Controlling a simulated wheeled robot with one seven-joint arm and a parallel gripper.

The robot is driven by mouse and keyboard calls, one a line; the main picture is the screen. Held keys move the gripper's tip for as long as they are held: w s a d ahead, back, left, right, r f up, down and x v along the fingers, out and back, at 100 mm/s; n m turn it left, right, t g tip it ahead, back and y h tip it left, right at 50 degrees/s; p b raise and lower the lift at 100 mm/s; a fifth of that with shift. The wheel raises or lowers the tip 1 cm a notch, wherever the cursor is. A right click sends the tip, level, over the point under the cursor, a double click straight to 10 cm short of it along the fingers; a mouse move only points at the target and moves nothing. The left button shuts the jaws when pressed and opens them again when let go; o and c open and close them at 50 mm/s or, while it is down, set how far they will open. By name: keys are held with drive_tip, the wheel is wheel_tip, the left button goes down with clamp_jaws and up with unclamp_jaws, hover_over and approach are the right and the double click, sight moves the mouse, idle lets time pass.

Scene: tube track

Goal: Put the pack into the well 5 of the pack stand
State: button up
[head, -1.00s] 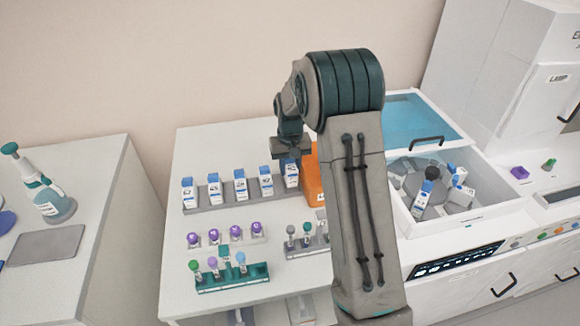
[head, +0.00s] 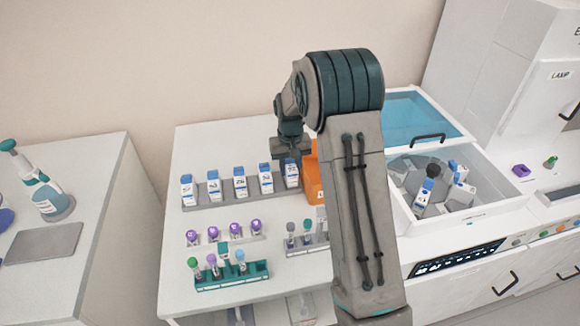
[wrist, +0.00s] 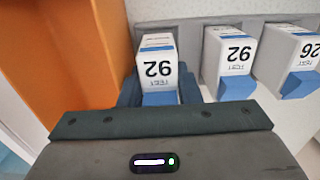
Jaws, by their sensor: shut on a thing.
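My gripper (head: 291,158) is at the right end of the pack stand (head: 203,199) on the table. Its jaws are shut on a white pack (wrist: 158,65) with a blue lower corner and a printed label, seen between the fingers in the wrist view. In the head view this pack (head: 291,176) stands upright at the stand's rightmost place, just below the jaws. Several similar white and blue packs stand to its left along the stand. The pack's bottom is hidden in the wrist view, so I cannot tell how deep it sits.
An orange box (head: 314,180) stands close to the right of the held pack. Tube racks, one of them green (head: 232,278), stand nearer the table's front. An open-lidded machine (head: 460,222) with a round carousel is at the right. A spray bottle (head: 48,198) stands on the left bench.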

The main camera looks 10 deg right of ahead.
drive_tip(key=shift+f, duration=0.15)
drive_tip(key=shift+f+b, duration=0.55)
drive_tip(key=shift+b, duration=0.05)
drive_tip(key=shift+f, duration=0.1)
idle(0.4)
drive_tip(key=o, duration=1.2)
drive_tip(key=shift+a, duration=0.15)
drive_tip(key=shift+d, duration=0.25)
